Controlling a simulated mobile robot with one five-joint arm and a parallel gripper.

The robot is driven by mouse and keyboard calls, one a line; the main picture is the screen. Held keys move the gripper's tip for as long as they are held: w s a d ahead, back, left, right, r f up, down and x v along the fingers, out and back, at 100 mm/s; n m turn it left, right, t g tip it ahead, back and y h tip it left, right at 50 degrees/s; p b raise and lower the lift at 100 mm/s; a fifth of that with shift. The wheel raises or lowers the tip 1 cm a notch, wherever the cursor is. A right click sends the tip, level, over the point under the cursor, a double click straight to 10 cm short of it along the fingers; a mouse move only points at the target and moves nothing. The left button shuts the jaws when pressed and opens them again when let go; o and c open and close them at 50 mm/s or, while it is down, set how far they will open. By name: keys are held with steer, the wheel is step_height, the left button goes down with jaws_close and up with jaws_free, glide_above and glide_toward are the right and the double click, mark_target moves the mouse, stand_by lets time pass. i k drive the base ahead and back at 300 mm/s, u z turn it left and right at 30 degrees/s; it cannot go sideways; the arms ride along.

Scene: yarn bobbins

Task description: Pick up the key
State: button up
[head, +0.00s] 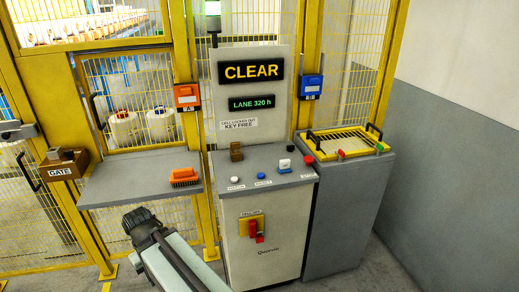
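I cannot make out a clearly shaped key in the head view. A small brown block (236,151) stands on the back left of the grey console top (258,168); I cannot tell whether it is the key or a lock that holds one. A similar small brown piece (54,155) sits on the brown gate box (62,170) at the left. A sign on the console panel reads "KEY FREE". My gripper (140,222) is the dark end of my arm, low in front of the shelf and left of the console, apart from both. Its fingers are too small to read.
A grey shelf (135,183) holds an orange brush (184,177). The console carries buttons and a white-and-blue item (285,166); a red switch handle (254,230) is on its front. A grey cabinet (345,215) with a yellow-framed top stands right. Yellow mesh fencing closes the back.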

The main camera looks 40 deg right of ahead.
mark_target(236, 146)
steer(key=u, duration=0.3)
steer(key=i, duration=0.9)
steer(key=z, duration=0.15)
